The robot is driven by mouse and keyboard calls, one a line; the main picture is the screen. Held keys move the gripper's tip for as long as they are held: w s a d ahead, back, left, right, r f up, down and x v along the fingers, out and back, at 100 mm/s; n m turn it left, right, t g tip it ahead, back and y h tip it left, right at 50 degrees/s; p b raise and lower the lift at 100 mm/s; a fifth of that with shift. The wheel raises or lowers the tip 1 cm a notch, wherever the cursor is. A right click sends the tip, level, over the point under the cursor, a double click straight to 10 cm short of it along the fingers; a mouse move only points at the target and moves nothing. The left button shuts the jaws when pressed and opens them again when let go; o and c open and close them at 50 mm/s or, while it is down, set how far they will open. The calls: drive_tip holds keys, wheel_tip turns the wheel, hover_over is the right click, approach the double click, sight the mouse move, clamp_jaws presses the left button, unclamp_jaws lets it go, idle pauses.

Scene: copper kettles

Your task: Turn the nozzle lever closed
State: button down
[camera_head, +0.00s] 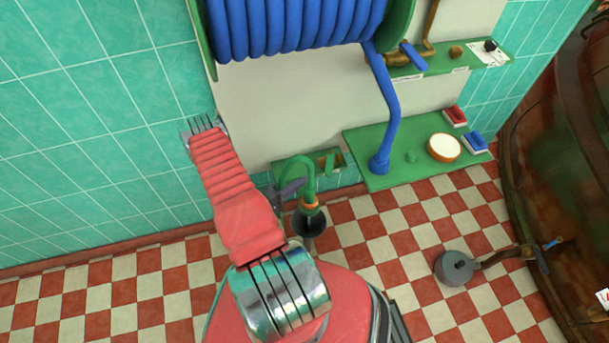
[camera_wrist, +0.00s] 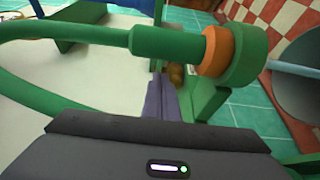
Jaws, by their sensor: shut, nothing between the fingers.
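A green hose nozzle (camera_head: 299,163) bends over and points down, with an orange ring (camera_head: 309,203) near its end. In the wrist view the nozzle (camera_wrist: 165,40) and orange ring (camera_wrist: 217,50) cross the top, with a wide green collar (camera_wrist: 242,52) beside the ring. A pale blue rod or stream (camera_wrist: 295,68) extends right from the collar; I cannot tell which. I cannot clearly make out a lever on the nozzle. My gripper (camera_head: 291,187) is shut and empty beside the nozzle. In the wrist view its purple-grey fingertips (camera_wrist: 158,80) lie just below the nozzle; contact is unclear.
A dark cone (camera_head: 309,222) is under the nozzle. A blue hose reel (camera_head: 295,25) hangs above. A blue lever (camera_head: 412,57) sits by brass fittings at upper right. A green shelf (camera_head: 372,145) holds a round pale-topped item (camera_head: 444,148). A copper kettle (camera_head: 565,150) stands far right.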

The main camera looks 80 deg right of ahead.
drive_tip(key=a, duration=0.5)
drive_tip(key=shift+w+a, duration=0.15)
drive_tip(key=shift+w, duration=0.15)
drive_tip(key=shift+r, duration=0.1)
drive_tip(key=w+a+r+t+y, duration=0.1)
drive_tip(key=w+a+r+y, duration=0.15)
drive_tip(key=w+r, duration=0.45)
drive_tip(key=w+a+r+m+y, duration=0.1)
drive_tip(key=w+a+r+y, duration=0.2)
drive_tip(key=r, duration=0.9)
drive_tip(key=w+a+r+t+y, duration=0.1)
drive_tip(key=w+a+r, duration=0.4)
drive_tip(key=r, duration=0.4)
drive_tip(key=w+a+r+n+t+y, duration=0.1)
drive_tip(key=a+r+n+t+y, duration=0.3)
drive_tip(key=a+r+t, duration=0.3)
drive_tip(key=w+a+r+n+t+y, duration=0.1)
drive_tip(key=a+r+n+t+y, duration=0.3)
drive_tip(key=a+r, duration=1.2)
drive_tip(key=a+t, duration=0.3)
drive_tip(key=a, duration=0.5)
